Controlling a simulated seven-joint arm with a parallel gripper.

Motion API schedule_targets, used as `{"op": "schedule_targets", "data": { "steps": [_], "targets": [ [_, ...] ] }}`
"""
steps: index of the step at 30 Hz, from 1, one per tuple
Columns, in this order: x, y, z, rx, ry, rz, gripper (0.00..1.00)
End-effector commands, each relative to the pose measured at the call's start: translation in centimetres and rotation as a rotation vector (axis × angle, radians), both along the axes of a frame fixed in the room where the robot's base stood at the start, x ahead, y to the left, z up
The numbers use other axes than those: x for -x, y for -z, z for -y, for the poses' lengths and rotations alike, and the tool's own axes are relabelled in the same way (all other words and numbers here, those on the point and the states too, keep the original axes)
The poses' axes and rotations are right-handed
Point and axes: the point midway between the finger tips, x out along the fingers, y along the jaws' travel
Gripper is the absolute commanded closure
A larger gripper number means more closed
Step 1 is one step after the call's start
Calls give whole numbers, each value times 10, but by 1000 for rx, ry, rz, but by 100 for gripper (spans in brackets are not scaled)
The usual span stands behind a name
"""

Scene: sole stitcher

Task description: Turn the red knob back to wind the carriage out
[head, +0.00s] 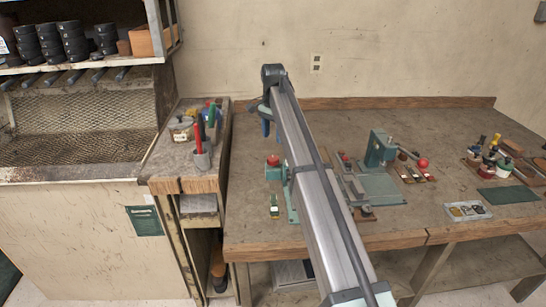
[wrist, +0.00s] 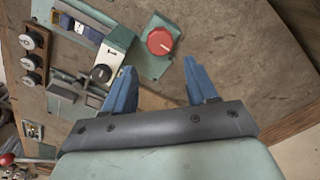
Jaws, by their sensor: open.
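The red knob (wrist: 160,41) sits on a green plate in the wrist view, above and between my two blue fingers. In the head view the red knob (head: 273,160) is at the left of the machine, beside my arm. My gripper (wrist: 158,78) is open and empty, with its fingertips apart from the knob in the picture. In the head view my gripper (head: 266,128) is partly hidden by my arm. A silver and green block with a black round knob (wrist: 102,73) stands left of the red knob. I cannot tell for sure which part is the carriage. My arm hides the machine's middle in the head view.
A green press with a red ball handle (head: 422,163) stands to the right on the bench (head: 450,130). A grey tray (head: 467,211) and bottles lie farther right.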

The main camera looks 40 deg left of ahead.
Motion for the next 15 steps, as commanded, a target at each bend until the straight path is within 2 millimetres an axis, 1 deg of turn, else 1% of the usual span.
{"op": "schedule_targets", "data": {
  "steps": [1,3,9,15],
  "targets": [
    [1,10,1,1,0,-1,43],
    [1,23,1,1,-1,-1,43],
    [1,57,1,1,-1,-1,43],
    [0,83,0,0,-1,-1,43]
  ]
}}
